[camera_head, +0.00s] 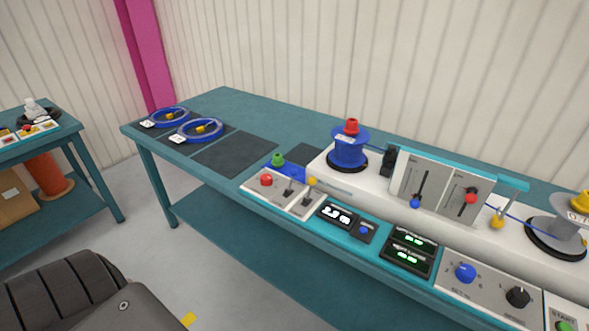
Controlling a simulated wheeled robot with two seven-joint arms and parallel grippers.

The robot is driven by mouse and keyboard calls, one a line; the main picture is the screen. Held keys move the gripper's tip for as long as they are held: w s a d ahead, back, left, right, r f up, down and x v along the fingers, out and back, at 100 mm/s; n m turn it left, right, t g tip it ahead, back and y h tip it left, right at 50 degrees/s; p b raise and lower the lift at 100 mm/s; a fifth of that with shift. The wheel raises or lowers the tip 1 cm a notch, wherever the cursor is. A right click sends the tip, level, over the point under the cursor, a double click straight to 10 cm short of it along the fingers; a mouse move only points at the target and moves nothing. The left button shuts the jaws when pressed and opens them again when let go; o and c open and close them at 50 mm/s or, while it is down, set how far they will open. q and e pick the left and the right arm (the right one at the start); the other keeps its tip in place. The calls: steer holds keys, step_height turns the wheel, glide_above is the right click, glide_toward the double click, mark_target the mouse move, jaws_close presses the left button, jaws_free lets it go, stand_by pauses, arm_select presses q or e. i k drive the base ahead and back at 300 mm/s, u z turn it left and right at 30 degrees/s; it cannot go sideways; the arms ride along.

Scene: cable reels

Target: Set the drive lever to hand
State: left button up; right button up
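An upright grey panel under a teal bar carries two levers in slots. The left lever has a blue knob (415,203) at the lower end of its slot. The right lever has a red knob (471,198) on a slanted arm. The labels are too small to read, so I cannot tell which lever is the drive lever or where hand is. Neither gripper shows.
A blue reel (348,150) with a red cap stands left of the upright panel. A grey reel (557,232) stands at the right. Two blue cable coils (199,130) lie at the far left. Dark mats (235,154) are empty.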

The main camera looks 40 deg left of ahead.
mark_target(293, 172)
steer(key=z, duration=0.4)
steer(key=k, duration=0.95)
steer(key=u, duration=1.5)
steer(key=i, duration=1)
